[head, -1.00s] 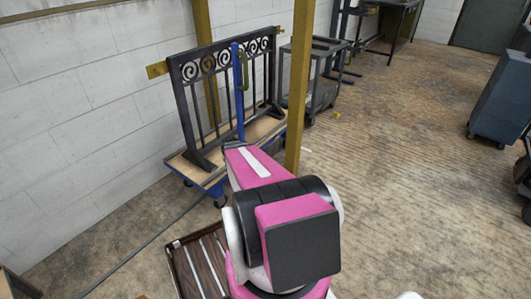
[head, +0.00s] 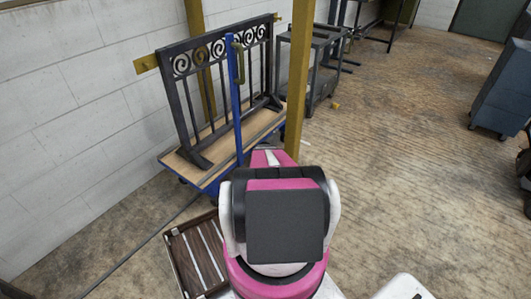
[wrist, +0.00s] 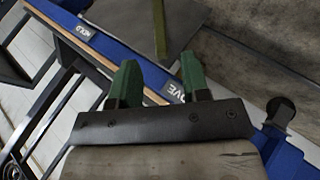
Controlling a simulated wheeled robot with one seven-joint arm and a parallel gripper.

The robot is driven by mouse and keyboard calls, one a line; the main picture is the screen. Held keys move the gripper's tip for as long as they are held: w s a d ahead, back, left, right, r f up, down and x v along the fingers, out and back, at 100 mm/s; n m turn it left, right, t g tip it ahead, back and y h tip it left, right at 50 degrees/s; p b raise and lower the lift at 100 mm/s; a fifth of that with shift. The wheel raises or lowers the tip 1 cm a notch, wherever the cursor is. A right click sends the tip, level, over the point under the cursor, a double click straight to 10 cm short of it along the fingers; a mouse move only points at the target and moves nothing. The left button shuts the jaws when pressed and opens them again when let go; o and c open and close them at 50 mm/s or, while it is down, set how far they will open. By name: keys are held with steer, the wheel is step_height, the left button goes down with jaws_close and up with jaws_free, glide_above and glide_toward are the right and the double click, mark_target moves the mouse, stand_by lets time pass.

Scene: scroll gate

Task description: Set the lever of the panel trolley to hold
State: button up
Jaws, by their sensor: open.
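The panel trolley (head: 225,172), a wooden deck with a blue frame, stands by the wall and carries a dark scroll gate (head: 190,110). In the wrist view its blue edge (wrist: 107,51) runs diagonally, with a HOLD label (wrist: 82,31) at upper left and a MOVE label (wrist: 175,90) partly hidden by a finger. A dark round-ended part (wrist: 281,108) sits at the blue edge on the right; whether it is the lever or a caster I cannot tell. My gripper (wrist: 158,64) is open over the edge near MOVE, its green fingers apart and empty. My arm hides it in the head view.
A yellow post (head: 299,80) stands close to the trolley's right end. A grey cart (head: 322,65) is behind it. A slatted tray (head: 198,255) lies at lower left. A blue-grey cabinet (head: 502,90) is at right; the middle floor is clear.

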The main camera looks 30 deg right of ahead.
steer(key=x, duration=0.8)
steer(key=shift+w, duration=0.1)
jaws_close()
